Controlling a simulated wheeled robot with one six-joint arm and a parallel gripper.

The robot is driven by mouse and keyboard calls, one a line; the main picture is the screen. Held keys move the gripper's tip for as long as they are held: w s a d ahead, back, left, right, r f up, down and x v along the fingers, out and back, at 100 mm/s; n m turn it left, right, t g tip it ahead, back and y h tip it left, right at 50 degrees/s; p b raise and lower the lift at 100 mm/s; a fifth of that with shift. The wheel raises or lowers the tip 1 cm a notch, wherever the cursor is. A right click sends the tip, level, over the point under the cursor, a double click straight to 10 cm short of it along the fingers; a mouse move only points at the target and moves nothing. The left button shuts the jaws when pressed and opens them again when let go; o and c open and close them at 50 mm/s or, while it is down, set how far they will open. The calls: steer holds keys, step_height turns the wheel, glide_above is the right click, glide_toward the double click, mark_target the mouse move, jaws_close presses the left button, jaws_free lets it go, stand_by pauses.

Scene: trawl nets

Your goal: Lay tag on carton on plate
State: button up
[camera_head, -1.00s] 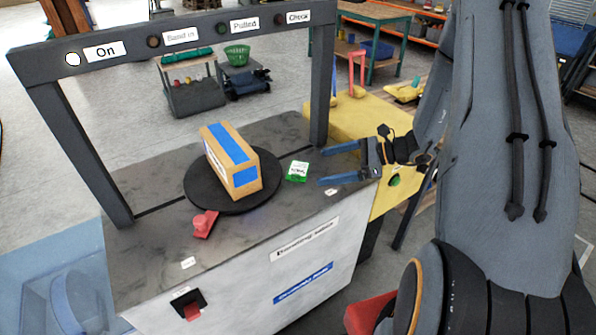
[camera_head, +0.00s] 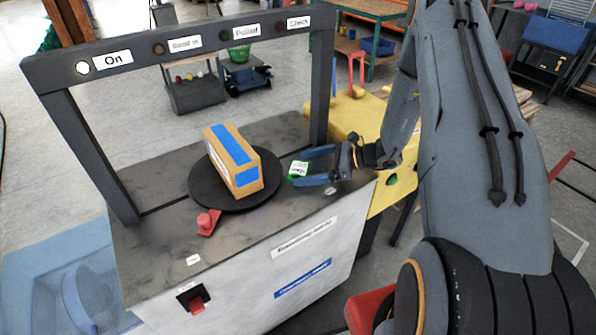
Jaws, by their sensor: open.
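A cardboard carton (camera_head: 243,178) with blue tape along its top stands on the round black plate (camera_head: 205,190) on the grey machine top. A small green and white tag (camera_head: 298,169) lies on the machine top just right of the plate. My gripper (camera_head: 307,167) comes in from the right, open, with its blue fingers pointing left. The tag shows between the fingertips, one finger behind it and one in front. I cannot tell whether a finger touches it.
A dark frame (camera_head: 160,47) with labelled lamps spans the machine; the "On" lamp is lit white. A red part (camera_head: 208,222) sits at the plate's front edge. A red switch (camera_head: 195,301) is on the front panel. A yellow unit (camera_head: 352,122) stands at the right.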

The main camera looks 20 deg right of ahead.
steer(key=c, duration=1.2)
steer(key=shift+r, duration=0.1)
